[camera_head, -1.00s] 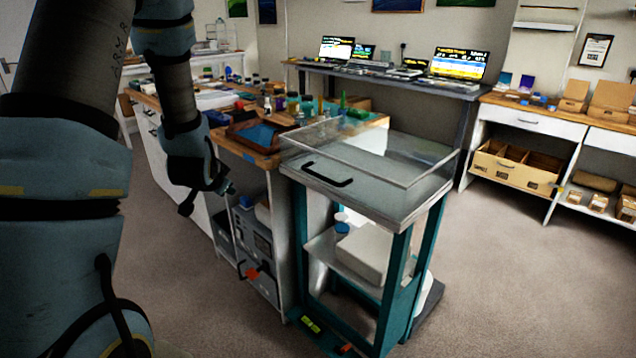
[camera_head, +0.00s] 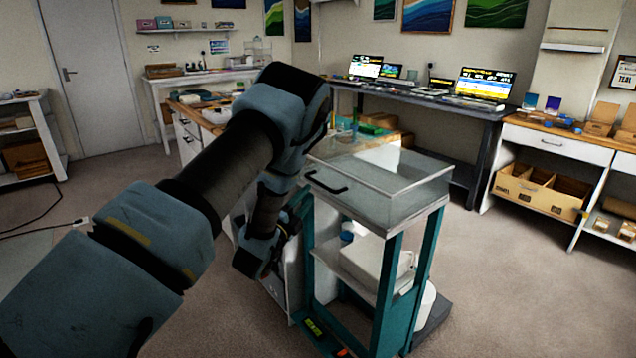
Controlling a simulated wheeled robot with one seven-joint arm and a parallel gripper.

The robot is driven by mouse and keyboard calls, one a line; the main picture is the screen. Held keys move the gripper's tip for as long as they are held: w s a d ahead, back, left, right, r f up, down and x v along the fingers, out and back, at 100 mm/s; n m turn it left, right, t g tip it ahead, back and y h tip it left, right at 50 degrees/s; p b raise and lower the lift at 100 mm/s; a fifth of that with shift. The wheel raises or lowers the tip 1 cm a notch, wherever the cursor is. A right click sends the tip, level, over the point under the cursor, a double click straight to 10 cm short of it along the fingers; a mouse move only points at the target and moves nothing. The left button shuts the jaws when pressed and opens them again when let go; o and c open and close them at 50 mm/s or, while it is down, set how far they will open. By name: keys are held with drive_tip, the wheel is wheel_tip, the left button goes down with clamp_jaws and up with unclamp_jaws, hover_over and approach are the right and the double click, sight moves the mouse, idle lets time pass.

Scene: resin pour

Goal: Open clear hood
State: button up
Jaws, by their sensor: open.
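The clear hood (camera_head: 425,190) is a low see-through box on top of a teal-framed cart (camera_head: 388,285). It looks lowered and level. A black bar handle (camera_head: 326,183) shows at its front left corner. My gripper (camera_head: 297,207) is at the end of my bent arm, just left of the cart and a little below the handle. It is open and apart from the handle. My wrist and the dark background partly hide its fingers, and nothing shows between them.
A white box (camera_head: 368,262) sits on the cart's shelf. My arm hides much of the wooden-topped bench to the left. A dark desk (camera_head: 450,108) with laptops stands behind. A cardboard bin (camera_head: 538,192) is in shelving at right. The carpet (camera_head: 520,290) right of the cart is clear.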

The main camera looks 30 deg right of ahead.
sight(318, 184)
drive_tip(key=p+x, duration=0.2)
drive_tip(key=x, duration=0.5)
drive_tip(key=shift+w+d, duration=0.15)
drive_tip(key=shift+d, duration=0.1)
clamp_jaws()
idle(1.1)
